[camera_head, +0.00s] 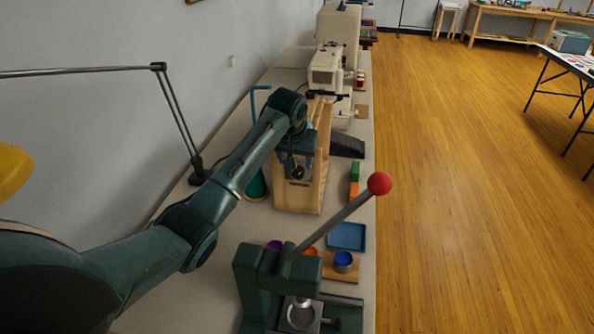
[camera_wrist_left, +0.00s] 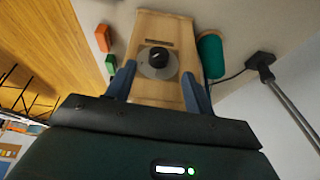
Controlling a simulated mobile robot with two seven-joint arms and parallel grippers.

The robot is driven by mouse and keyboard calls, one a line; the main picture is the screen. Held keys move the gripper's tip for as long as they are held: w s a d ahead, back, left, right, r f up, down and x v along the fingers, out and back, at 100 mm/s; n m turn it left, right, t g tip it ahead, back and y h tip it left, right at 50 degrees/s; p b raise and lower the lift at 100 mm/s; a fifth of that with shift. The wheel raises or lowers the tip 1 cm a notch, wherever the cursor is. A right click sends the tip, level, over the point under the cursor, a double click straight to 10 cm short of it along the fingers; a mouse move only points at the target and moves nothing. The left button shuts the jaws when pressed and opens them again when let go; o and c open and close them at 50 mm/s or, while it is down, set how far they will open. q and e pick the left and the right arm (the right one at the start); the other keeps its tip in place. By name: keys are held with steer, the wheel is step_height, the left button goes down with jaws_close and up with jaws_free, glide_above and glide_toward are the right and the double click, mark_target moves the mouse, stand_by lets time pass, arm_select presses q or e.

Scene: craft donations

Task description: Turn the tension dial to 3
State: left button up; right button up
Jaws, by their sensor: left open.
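The tension dial (camera_wrist_left: 158,60) is a black knob on a round grey plate, set in the face of a wooden box (camera_wrist_left: 182,30). In the left wrist view it lies between and beyond the two blue fingers of my left gripper (camera_wrist_left: 158,85). The fingers stand apart, and I see no contact with the knob. In the head view my left gripper (camera_head: 297,160) is in front of the wooden box (camera_head: 300,200), and the dial (camera_head: 298,173) shows just below it. The dial's marks are too small to read. My right gripper is not in view.
A green press (camera_head: 262,280) with a red-knobbed lever (camera_head: 379,183) stands in front of the box. A blue tray (camera_head: 346,236), paint pots, a green spool (camera_head: 257,185) and a lamp arm (camera_head: 180,120) are nearby.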

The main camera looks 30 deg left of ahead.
mark_target(298, 174)
arm_select(q)
steer(key=x, duration=0.7)
steer(key=shift+c, duration=0.2)
steer(key=c, duration=0.9)
